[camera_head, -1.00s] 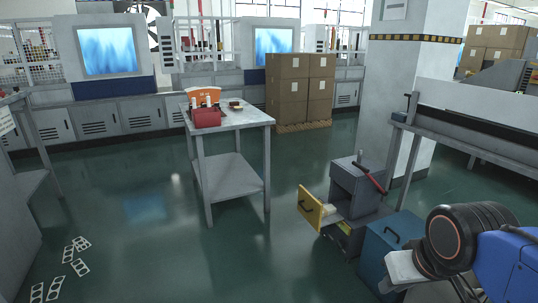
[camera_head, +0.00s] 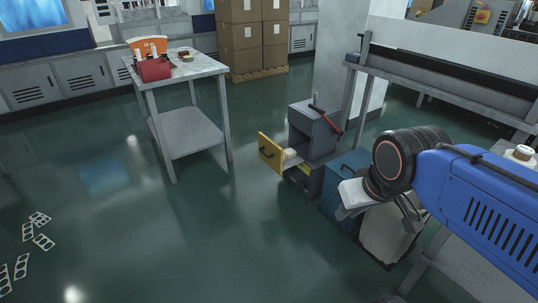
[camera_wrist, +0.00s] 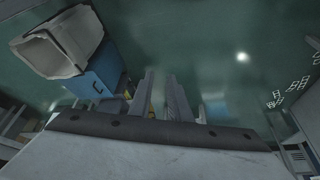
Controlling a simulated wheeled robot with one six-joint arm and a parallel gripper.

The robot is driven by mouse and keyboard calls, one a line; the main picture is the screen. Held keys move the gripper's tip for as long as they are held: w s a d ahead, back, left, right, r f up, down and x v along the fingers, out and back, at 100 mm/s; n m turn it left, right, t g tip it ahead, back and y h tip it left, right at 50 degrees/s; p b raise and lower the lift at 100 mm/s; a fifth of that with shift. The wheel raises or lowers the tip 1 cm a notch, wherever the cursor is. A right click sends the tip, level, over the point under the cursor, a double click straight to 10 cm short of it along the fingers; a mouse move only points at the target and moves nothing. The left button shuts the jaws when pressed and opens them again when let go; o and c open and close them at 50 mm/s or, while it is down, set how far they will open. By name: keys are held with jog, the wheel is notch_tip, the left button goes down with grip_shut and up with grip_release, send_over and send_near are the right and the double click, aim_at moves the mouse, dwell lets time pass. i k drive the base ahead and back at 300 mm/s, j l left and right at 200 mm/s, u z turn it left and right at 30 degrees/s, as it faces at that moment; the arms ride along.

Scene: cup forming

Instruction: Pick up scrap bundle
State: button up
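The scrap looks like several flat, pale strips with cut-out holes, lying on the green floor. In the head view, an upper group (camera_head: 39,229) and a lower group (camera_head: 14,274) lie at the far left. The strips also show at the right of the wrist view (camera_wrist: 290,90). My gripper (camera_wrist: 160,80) is open and empty in the wrist view, its two grey fingers apart with floor between them. In the head view my arm is at the right, far from the strips, and the fingers are partly hidden behind the wrist.
A grey table (camera_head: 182,125) with a red box (camera_head: 154,69) stands at upper left. A grey cabinet (camera_head: 314,130) with an open yellow drawer (camera_head: 270,152), a blue box (camera_head: 343,185) and an open pale bin (camera_wrist: 62,45) stand near my arm. The floor at centre left is clear.

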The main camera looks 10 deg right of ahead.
aim_at(290, 153)
jog(key=i+j, duration=0.15)
jog(key=i, duration=0.7)
jog(key=i+j, duration=0.15)
jog(key=i, duration=0.65)
